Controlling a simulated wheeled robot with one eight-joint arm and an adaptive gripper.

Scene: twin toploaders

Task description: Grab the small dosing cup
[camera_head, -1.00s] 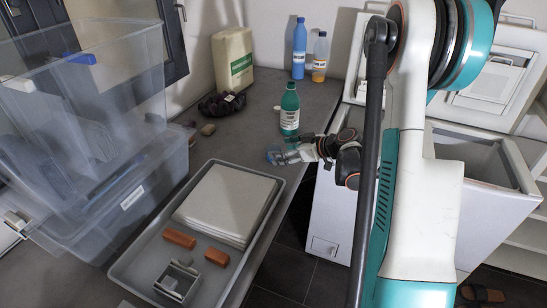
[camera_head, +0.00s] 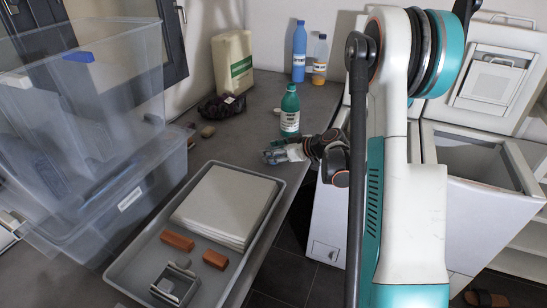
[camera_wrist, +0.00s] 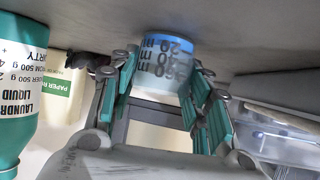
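The small dosing cup (camera_wrist: 165,62), clear with a blue band and dark volume marks, appears at the top middle of the wrist view, against the grey worktop. My gripper (camera_wrist: 163,75) has its teal-padded fingers spread on either side of the cup. The fingertips are very close to its sides; I cannot tell whether they touch. In the head view my gripper (camera_head: 275,153) is low at the worktop's right edge and mostly hides the cup.
A green laundry bottle (camera_head: 290,112) stands just behind my gripper. Blue (camera_head: 299,52) and orange-filled (camera_head: 320,60) bottles stand farther back. A grey tray (camera_head: 133,272) lies in front, with clear bins (camera_head: 120,205) at left. Washers (camera_head: 470,170) stand at right.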

